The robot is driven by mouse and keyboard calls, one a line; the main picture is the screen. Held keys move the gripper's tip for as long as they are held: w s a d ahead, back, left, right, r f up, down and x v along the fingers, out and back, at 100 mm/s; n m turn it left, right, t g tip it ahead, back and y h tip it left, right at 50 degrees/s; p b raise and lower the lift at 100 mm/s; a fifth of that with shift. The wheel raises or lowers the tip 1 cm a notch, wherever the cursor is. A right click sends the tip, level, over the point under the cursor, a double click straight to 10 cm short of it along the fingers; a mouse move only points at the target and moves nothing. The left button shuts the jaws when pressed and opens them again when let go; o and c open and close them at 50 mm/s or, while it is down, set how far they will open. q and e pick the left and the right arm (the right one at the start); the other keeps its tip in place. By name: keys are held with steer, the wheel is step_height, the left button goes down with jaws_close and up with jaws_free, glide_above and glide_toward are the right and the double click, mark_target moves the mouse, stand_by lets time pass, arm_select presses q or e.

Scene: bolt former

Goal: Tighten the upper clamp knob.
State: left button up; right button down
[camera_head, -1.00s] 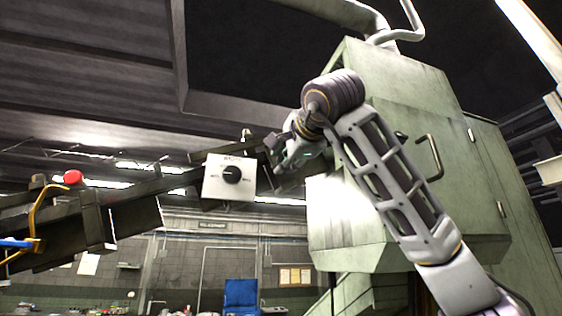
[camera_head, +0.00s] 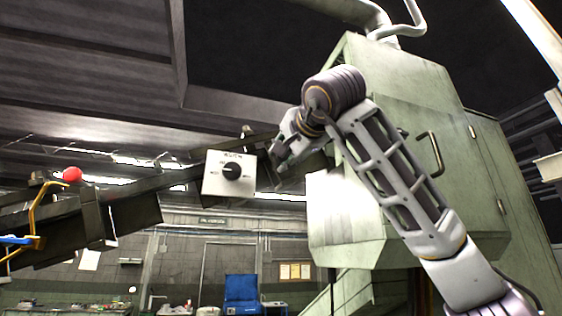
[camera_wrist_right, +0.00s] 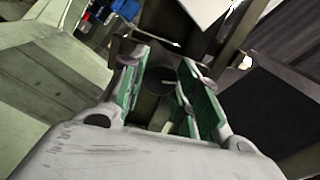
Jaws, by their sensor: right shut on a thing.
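My right gripper (camera_head: 278,160) reaches from the right to the upper end of the dark sloping beam, in front of the green machine housing. In the right wrist view its two green-padded fingers (camera_wrist_right: 166,95) are shut around a dark, round knob-like part (camera_wrist_right: 160,76), which I take for the upper clamp knob. The fingers and wrist hide this part in the head view. My left gripper is not in view.
The dark beam (camera_head: 130,205) slopes down left, past a red button (camera_head: 72,174). The green housing (camera_head: 345,215) with a door handle (camera_head: 433,155) stands close behind my right arm.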

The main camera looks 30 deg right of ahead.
steer(key=shift+n, duration=1.1)
steer(key=c, duration=0.9)
jaws_free()
steer(key=shift+s, duration=0.1)
steer(key=v, duration=0.7)
steer(key=shift+s+a, duration=0.1)
steer(key=shift+s, duration=0.3)
steer(key=shift+w+a, duration=0.1)
